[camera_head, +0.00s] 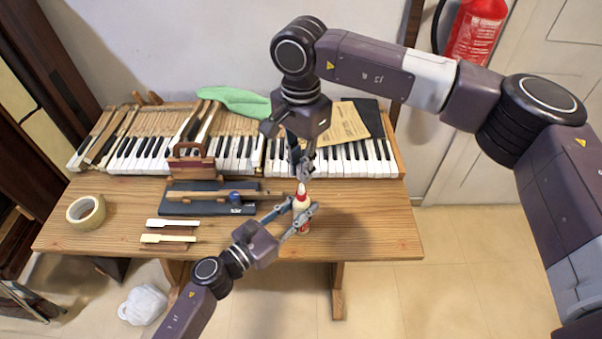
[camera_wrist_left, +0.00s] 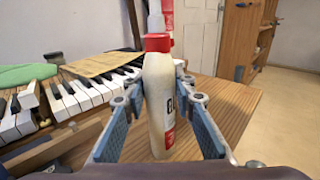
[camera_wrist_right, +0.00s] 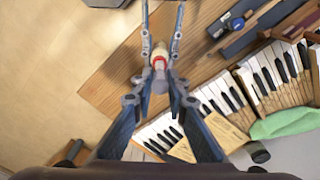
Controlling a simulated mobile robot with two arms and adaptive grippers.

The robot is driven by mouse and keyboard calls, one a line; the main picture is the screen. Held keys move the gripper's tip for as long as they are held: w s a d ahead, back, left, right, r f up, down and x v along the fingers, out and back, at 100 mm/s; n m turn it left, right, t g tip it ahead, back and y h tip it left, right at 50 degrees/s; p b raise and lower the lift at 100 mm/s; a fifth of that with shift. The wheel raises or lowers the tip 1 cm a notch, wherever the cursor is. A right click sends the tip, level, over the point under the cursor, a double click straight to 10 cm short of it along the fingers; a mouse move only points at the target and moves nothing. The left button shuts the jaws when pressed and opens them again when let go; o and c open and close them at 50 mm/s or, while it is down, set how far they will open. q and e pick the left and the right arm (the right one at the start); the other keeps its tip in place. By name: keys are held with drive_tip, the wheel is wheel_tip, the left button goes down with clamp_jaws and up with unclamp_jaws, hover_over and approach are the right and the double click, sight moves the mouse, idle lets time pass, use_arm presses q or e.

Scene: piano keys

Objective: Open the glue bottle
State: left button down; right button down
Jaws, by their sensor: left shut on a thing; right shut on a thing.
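The glue bottle (camera_head: 302,204) stands upright near the table's front edge, with a white body and a red collar. In the left wrist view the white bottle body (camera_wrist_left: 158,100) with its red label is between the fingers of my left gripper (camera_head: 300,214), which is shut on it from the front. A pale tip or cap (camera_wrist_left: 156,20) rises above the red collar. My right gripper (camera_head: 303,172) comes from above and is shut at this pale cap. In the right wrist view the red collar (camera_wrist_right: 158,62) shows just beyond its fingertips, which partly hide the cap.
Piano keys (camera_head: 230,150) in a frame fill the back of the wooden table (camera_head: 370,225). A dark board with tools (camera_head: 205,205), two loose keys (camera_head: 170,239) and a tape roll (camera_head: 86,212) lie left of the bottle. The tabletop right of the bottle is clear.

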use_arm(q)
drive_tip(key=c, duration=1.5)
unclamp_jaws()
drive_tip(key=v, duration=1.2)
drive_tip(key=shift+w+r, duration=0.1)
